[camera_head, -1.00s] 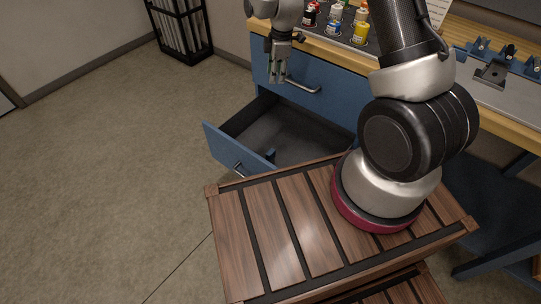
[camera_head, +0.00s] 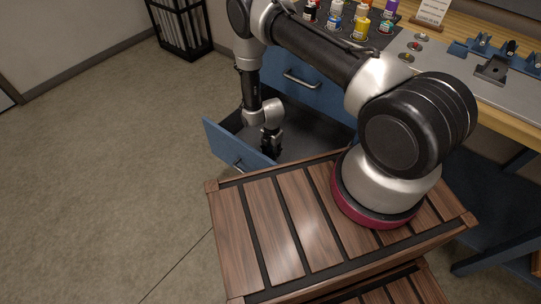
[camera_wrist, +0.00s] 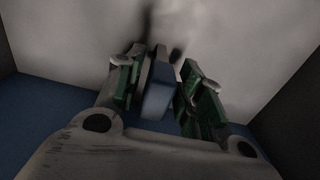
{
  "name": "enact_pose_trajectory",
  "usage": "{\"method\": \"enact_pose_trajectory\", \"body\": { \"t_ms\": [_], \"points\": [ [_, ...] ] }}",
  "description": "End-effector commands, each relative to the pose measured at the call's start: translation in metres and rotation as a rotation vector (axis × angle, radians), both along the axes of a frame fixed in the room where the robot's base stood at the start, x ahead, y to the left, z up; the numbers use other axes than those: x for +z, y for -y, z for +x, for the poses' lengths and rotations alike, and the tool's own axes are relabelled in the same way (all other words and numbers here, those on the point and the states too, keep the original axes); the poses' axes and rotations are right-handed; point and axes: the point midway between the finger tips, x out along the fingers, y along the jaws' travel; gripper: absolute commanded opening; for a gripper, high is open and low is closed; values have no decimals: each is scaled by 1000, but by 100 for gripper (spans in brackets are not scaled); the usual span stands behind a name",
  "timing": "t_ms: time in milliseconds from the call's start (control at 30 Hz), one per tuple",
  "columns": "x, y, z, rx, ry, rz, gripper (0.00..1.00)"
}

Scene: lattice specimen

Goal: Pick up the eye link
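A small blue-grey piece (camera_wrist: 158,92), which I take to be the eye link, stands between my gripper's fingers in the wrist view. My gripper (camera_wrist: 163,92) has its green-padded fingers on either side of the piece, with narrow gaps visible, so it looks open around it. In the head view my gripper (camera_head: 271,146) points down inside the open blue drawer (camera_head: 224,146). The piece is hidden behind the gripper there.
Several paint bottles (camera_head: 361,28) stand on the bench above. Blue fixtures (camera_head: 490,68) sit on the bench at the right.

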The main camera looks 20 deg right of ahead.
Motion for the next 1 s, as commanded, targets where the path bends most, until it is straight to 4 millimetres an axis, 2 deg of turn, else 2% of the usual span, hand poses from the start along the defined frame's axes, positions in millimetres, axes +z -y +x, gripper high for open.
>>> {"method": "enact_pose_trajectory", "body": {
  "t_ms": [100, 233, 533, 733, 1000],
  "points": [
    [-20, -5, -3, 1, -2, 0, 38],
    [-37, -5, -2, -1, -1, 0, 38],
    [-42, -5, -2, -1, -1, 0, 38],
    [-42, -5, -2, -2, -1, 0, 1],
    [-42, -5, -1, -2, -1, 1, 0]
  ]
}}
